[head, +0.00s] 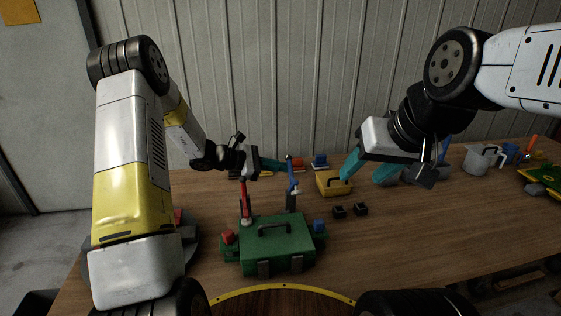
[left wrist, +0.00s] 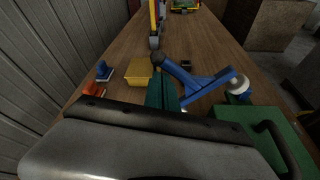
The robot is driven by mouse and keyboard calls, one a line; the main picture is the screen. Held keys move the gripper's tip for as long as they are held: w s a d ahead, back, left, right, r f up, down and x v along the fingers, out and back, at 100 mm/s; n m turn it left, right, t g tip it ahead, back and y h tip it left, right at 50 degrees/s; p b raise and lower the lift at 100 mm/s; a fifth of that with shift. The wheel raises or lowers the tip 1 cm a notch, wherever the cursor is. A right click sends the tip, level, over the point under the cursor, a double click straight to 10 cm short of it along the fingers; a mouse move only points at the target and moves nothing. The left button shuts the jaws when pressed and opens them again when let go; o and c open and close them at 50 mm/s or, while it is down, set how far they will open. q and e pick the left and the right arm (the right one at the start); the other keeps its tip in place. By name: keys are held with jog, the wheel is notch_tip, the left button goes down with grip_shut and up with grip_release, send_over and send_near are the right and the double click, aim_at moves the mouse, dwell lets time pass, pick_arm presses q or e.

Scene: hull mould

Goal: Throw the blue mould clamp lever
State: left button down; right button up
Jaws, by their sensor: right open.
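The green mould (head: 262,252) with a black handle stands on the table. The blue clamp lever (head: 291,178) rises upright at its back right; in the left wrist view the lever (left wrist: 200,84) slants across just ahead of the fingers, with a dark knob at its end. My left gripper (head: 277,164) has its teal fingers beside the lever's upper part; in the left wrist view the fingers (left wrist: 161,90) lie together with nothing visible between them. I cannot tell whether they touch the lever. My right gripper (head: 366,172) is open and empty, off to the right above the table.
A red lever (head: 246,206) stands at the mould's left. Red (head: 228,237) and blue (head: 319,226) blocks sit at its sides. A metal pot (head: 480,160) stands further right. The right front table is clear.

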pick_arm(q)
jog(key=shift+s+r, duration=0.15)
jog(key=shift+s, duration=0.15)
dwell(0.5)
